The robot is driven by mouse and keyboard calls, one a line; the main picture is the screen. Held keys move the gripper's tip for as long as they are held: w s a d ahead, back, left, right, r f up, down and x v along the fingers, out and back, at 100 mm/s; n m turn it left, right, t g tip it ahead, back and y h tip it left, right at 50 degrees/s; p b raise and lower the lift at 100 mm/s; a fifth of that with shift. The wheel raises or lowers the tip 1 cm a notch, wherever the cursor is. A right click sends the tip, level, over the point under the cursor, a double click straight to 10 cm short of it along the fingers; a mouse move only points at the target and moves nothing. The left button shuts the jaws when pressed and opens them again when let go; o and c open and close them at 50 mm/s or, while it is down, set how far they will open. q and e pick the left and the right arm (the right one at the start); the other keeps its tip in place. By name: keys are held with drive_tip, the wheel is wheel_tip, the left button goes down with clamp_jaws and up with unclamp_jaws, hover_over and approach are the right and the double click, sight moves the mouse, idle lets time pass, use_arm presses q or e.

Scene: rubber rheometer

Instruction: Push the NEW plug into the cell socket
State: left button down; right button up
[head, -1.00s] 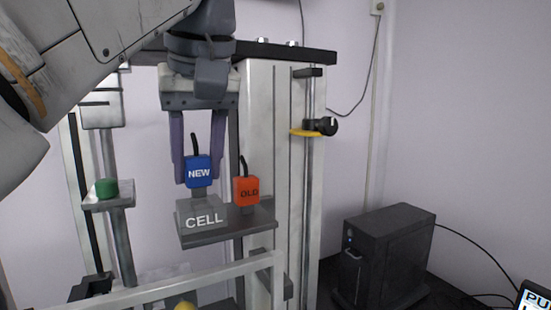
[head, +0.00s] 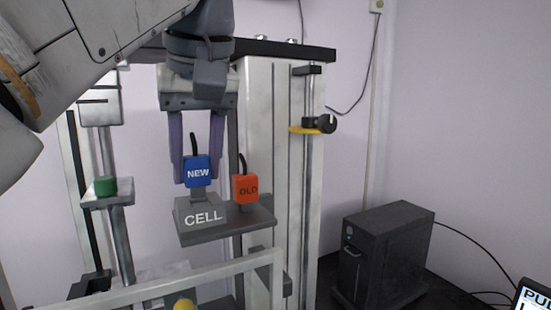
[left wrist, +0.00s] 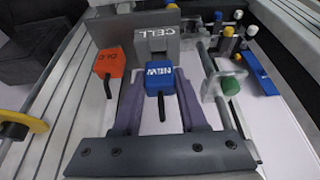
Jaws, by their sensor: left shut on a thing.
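The blue NEW plug (head: 197,172) is upright between the fingers of my left gripper (head: 197,178), which is shut on it. It also shows in the left wrist view (left wrist: 159,81). Its lower end meets the top of the grey CELL block (head: 203,216); I cannot tell how deep it sits in the socket. The block stands on a dark shelf (head: 250,222). The orange OLD plug (head: 245,188) stands on the same shelf, right of the block in the head view and apart from the gripper. My right gripper is not in view.
A green cylinder (head: 105,186) sits on a small bracket at left. A yellow clamp with a black knob (head: 320,125) is on the right column. A pale frame bar (head: 190,283) crosses in front. A black box (head: 385,255) stands at right.

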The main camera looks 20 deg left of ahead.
use_arm(q)
drive_tip(key=shift+f+b, duration=0.8)
drive_tip(key=shift+f, duration=0.2)
drive_tip(key=shift+c, duration=1.8)
unclamp_jaws()
drive_tip(key=shift+r, duration=0.1)
wheel_tip(320, 180, up, 5)
drive_tip(key=p, duration=0.5)
